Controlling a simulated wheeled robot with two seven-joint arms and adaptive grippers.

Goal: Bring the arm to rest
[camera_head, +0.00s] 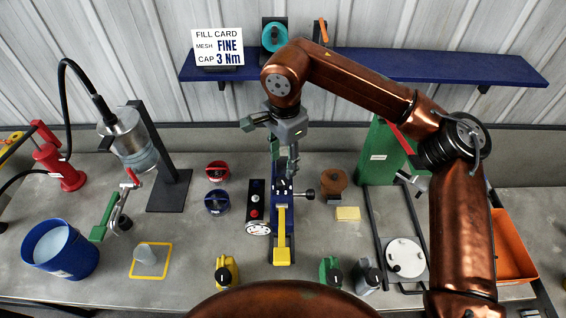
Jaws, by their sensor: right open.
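My right arm, copper-coloured, comes in from the right, arches over the bench and bends down near the middle. Its right gripper (284,165) is open and points down above the blue stand with a yellow handle (282,222). I cannot tell whether the fingers touch the stand. I see nothing held between the fingers, though the tips are small and partly overlap the stand. My left gripper does not show.
A blue bucket (60,250), a clamp-like tool with a green handle (106,216) and a disperser head (128,140) stand on the left. A green cabinet (380,158), a metal frame (375,240) and an orange bin (512,250) are right. Small bottles line the front.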

